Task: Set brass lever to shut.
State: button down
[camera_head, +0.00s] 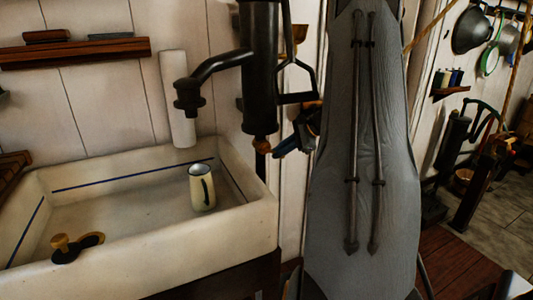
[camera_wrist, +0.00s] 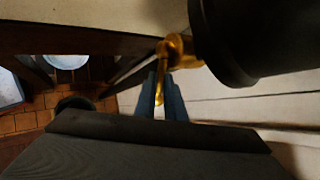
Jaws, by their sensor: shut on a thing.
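The brass lever (camera_wrist: 175,48) comes off the side of a dark cylinder in the wrist view. Its handle runs down between the two blue fingers of my gripper (camera_wrist: 164,92), which are closed around it. In the head view, brass shows at the foot of the dark pump (camera_head: 259,65), and my gripper (camera_head: 276,149) reaches it from the right. My fingers hide part of the lever, and its exact angle is hard to read.
A white sink (camera_head: 165,252) stands below left of the pump, with a cream mug (camera_head: 202,190) and a brass-knobbed fitting (camera_head: 62,245) in it. A dark curved spout (camera_head: 205,72) hangs over the sink. A wooden shelf (camera_head: 80,53) is on the wall.

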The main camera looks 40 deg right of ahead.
jog(key=shift+r, duration=0.1)
dwell(0.3)
jog(key=c, duration=2.1)
grip_release()
jog(key=b+v, duration=0.1)
jog(key=v, duration=0.6)
jog(key=shift+s+r, duration=0.25)
jog(key=shift+s, duration=0.05)
jog(key=shift+d, duration=0.15)
